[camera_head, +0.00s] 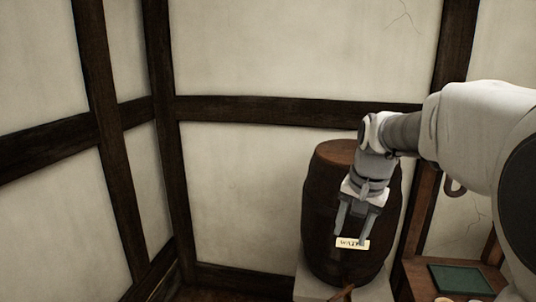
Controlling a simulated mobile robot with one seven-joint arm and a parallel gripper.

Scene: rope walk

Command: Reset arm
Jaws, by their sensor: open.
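My gripper (351,236) hangs from my bent arm at the right of the head view and points down. Its two fingers are apart, and I see nothing held between them. Behind it stands a dark wooden barrel (318,215) with a pale label (345,243). The fingertips overlap the label in the picture; I cannot tell how far they are from the barrel. My gripper and arm hide part of the barrel's upper right side.
The barrel rests on a pale block (309,284). At the lower right is a wooden piece of furniture with a green panel (460,280). Cream walls (255,200) with dark timber beams (290,111) meet in a corner at left. The space left of the barrel looks clear.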

